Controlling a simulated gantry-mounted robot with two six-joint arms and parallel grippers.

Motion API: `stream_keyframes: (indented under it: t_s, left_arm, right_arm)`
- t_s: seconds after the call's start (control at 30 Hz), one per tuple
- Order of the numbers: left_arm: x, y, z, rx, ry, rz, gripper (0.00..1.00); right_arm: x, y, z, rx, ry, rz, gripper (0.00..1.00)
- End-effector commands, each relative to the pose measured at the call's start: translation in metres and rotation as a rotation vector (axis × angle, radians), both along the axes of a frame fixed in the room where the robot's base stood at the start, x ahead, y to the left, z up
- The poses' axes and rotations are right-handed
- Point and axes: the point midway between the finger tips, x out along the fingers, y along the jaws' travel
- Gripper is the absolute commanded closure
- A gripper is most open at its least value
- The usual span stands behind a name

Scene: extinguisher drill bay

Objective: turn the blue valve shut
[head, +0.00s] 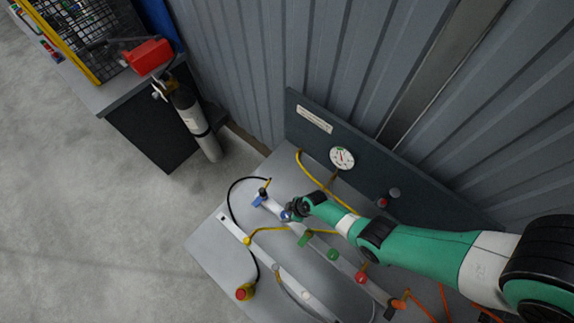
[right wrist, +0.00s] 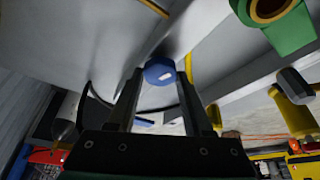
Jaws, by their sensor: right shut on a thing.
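The blue valve is a round knob with a white mark on its face, seen between my right fingertips in the right wrist view (right wrist: 160,72). In the head view its blue edge (head: 286,216) shows on the pale pipe, partly hidden by the gripper. My right gripper (head: 291,211) is shut on this knob; its two dark fingers (right wrist: 158,88) flank it in the wrist view. A separate blue lever (head: 259,198) sits further left on the pipe. My left gripper is in neither view.
A green lever (head: 305,238), green knob (head: 332,254) and red knob (head: 361,277) follow along the pipe to the right. A gauge (head: 342,157) is on the dark back panel. An extinguisher (head: 194,120) stands left.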

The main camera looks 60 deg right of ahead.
Motion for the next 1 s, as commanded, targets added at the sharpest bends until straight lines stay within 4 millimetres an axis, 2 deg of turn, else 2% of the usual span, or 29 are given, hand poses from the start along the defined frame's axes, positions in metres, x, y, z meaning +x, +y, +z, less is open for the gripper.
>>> stream_keyframes:
  t_s: [0.47,1.0]
  left_arm:
    - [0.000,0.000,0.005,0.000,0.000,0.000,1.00]
    - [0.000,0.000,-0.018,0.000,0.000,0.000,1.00]
  right_arm:
    - [-0.001,0.004,-0.001,-0.004,-0.001,-0.438,1.00]
    - [0.001,0.007,-0.003,-0.002,-0.001,-0.949,1.00]
